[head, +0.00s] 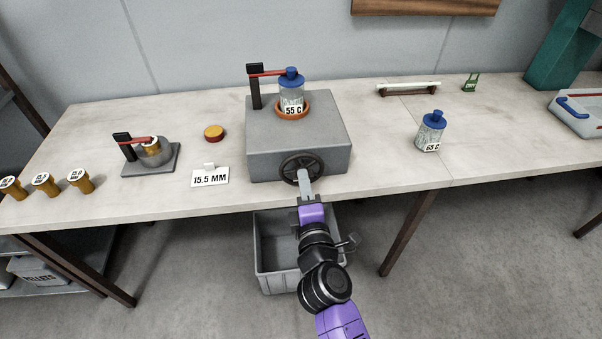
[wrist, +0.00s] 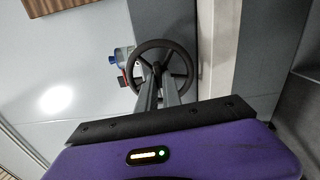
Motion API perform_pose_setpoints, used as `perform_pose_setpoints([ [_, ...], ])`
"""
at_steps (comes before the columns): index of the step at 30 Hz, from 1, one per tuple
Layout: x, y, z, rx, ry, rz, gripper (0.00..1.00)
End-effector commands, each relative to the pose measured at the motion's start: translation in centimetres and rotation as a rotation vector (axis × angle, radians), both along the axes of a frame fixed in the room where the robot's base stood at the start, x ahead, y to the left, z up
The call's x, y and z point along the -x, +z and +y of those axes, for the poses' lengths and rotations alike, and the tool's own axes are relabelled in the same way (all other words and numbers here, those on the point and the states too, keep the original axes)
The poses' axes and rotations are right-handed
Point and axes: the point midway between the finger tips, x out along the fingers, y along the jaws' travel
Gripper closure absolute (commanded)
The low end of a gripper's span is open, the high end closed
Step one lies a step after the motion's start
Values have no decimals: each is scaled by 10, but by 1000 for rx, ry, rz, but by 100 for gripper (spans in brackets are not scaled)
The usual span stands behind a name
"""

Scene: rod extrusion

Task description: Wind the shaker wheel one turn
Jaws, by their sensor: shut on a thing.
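The shaker is a grey box (head: 300,148) on the table with a dark spoked wheel (head: 292,167) on its front face. The wheel also shows in the wrist view (wrist: 181,54). My gripper (head: 304,177) is at the wheel from the front, its fingers shut on it near the hub or a spoke; the exact grip point is hard to see. In the wrist view my gripper's fingers (wrist: 163,88) reach to the wheel's middle. A blue-capped bottle (head: 291,88) labelled 55 C stands upright in an orange ring on top of the box, under a red arm.
A second bottle (head: 431,131) labelled 65 C stands to the right. A 15.5 MM card (head: 210,178), a red-yellow button (head: 214,132) and a small grey fixture (head: 152,158) are left. A grey bin (head: 273,272) is below the table edge.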

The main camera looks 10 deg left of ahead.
Motion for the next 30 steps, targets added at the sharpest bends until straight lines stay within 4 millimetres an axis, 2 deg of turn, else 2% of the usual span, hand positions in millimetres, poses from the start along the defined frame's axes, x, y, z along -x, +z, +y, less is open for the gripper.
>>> perform_pose_setpoints([
  [3,0,-1,0,-65,-1,17,100],
  [14,0,-1,0,-92,-1,26,100],
  [22,0,-1,0,-237,-1,67,100],
  [30,0,0,0,-242,-1,70,100],
])
